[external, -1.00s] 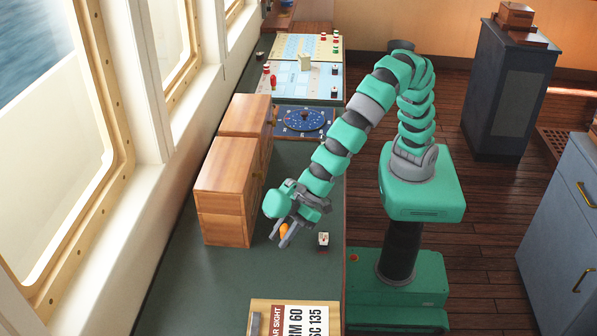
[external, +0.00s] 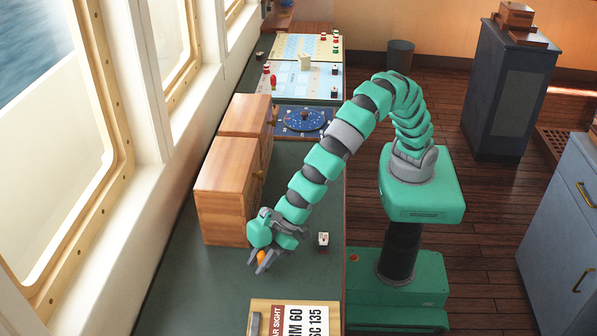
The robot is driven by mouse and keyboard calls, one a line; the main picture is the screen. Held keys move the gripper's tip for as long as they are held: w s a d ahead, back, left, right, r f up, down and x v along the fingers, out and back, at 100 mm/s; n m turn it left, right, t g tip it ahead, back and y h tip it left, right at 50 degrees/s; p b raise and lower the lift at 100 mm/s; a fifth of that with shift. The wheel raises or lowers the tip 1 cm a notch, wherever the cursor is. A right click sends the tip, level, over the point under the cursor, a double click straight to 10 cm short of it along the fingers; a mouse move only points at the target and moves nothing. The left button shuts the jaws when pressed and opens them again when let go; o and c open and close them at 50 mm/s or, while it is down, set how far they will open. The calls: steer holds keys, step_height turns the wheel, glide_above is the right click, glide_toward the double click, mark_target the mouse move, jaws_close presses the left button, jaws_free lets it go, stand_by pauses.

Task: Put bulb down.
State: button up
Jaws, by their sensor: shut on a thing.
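The bulb (external: 261,257) is a small orange thing between the fingers of my gripper (external: 262,265). My gripper is shut on it, low over the dark green counter (external: 190,290), in front of the wooden cabinets. Whether the bulb touches the counter is too small to tell. The fingers and the teal wrist hide part of it.
Two wooden cabinets (external: 226,190) stand by the windows. A small white and dark block (external: 323,241) sits right of my gripper. A sign board (external: 297,318) lies at the front. A blue dial panel (external: 304,120) and chart boards lie farther back. The left front counter is clear.

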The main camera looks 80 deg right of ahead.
steer(key=shift+f, duration=0.1)
steer(key=o, duration=1)
steer(key=shift+c, duration=0.2)
steer(key=shift+s+d+r, duration=0.25)
steer(key=shift+s+r, duration=0.05)
steer(key=shift+r, duration=0.3)
steer(key=v, duration=1)
steer(key=shift+p, duration=0.3)
steer(key=shift+o, duration=0.4)
steer(key=shift+s+d+r, duration=0.2)
steer(key=shift+d+r, duration=0.05)
steer(key=shift+r, duration=0.05)
